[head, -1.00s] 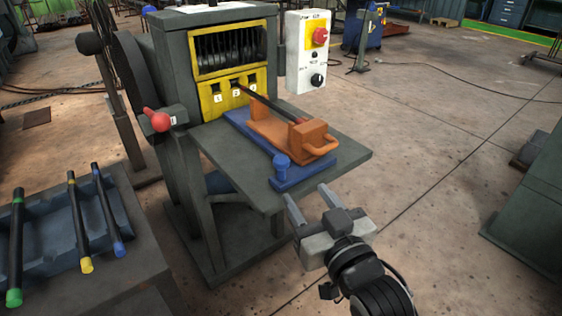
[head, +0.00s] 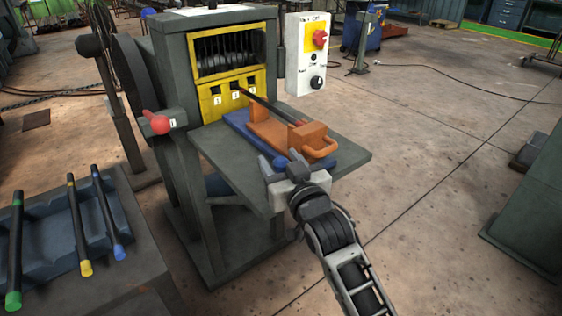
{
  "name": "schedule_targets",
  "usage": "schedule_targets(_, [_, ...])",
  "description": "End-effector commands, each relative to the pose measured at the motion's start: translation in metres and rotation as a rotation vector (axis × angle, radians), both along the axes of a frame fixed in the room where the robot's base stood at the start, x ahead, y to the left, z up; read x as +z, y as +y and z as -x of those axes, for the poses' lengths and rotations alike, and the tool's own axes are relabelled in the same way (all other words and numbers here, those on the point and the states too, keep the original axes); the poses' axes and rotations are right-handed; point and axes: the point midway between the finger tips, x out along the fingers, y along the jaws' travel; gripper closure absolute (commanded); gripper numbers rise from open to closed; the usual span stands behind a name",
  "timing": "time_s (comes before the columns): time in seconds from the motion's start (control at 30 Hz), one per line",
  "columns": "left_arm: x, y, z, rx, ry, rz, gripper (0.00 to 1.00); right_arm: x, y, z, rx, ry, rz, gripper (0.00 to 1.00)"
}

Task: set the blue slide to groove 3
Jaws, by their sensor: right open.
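The blue slide (head: 236,119) is a flat plate on the machine's grey table, under an orange carriage (head: 270,132) with a loop handle. Its blue knob (head: 281,163) is at the near end. A dark rod lies along the carriage and points at the yellow panel (head: 208,106), which has small numbered windows. The rod's far end is close to the middle and right windows; I cannot tell which it lines up with. My right gripper (head: 281,161) is open, its fingers at the blue knob, one on each side as far as I can see; contact is unclear. My left gripper is not in view.
A white control box (head: 306,55) with a red switch hangs right of the machine. A red-knobbed lever (head: 160,124) sticks out at its left. A blue tray (head: 60,225) with several colour-ended rods stands at lower left.

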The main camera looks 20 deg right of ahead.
Motion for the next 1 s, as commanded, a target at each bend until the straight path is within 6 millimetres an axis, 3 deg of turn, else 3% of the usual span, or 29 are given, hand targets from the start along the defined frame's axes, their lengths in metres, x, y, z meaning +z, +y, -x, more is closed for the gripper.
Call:
schedule_targets(0.03, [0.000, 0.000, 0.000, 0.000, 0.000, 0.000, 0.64, 0.000, 0.000, 0.000, 0.000, 0.000, 0.000, 0.49])
schedule_targets(0.2, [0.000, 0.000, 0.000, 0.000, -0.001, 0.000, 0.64, 0.000, 0.000, 0.000, 0.000, 0.000, 0.000, 0.96])
schedule_targets(0.23, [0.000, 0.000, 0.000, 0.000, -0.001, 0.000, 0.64, 0.000, 0.000, 0.000, 0.000, 0.000, 0.000, 1.00])
schedule_targets(0.37, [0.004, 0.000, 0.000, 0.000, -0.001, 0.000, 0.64, 0.001, -0.004, -0.001, 0.000, 0.000, 0.002, 1.00])
schedule_targets(0.53, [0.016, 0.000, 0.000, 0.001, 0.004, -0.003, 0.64, 0.004, -0.036, -0.013, -0.003, 0.000, 0.009, 1.00])
schedule_targets(0.7, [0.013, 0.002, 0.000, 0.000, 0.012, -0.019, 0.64, 0.002, -0.059, -0.021, -0.004, 0.000, 0.005, 1.00])
schedule_targets(1.0, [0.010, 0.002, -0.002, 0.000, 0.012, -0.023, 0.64, 0.001, -0.064, -0.023, -0.007, -0.003, 0.002, 1.00])
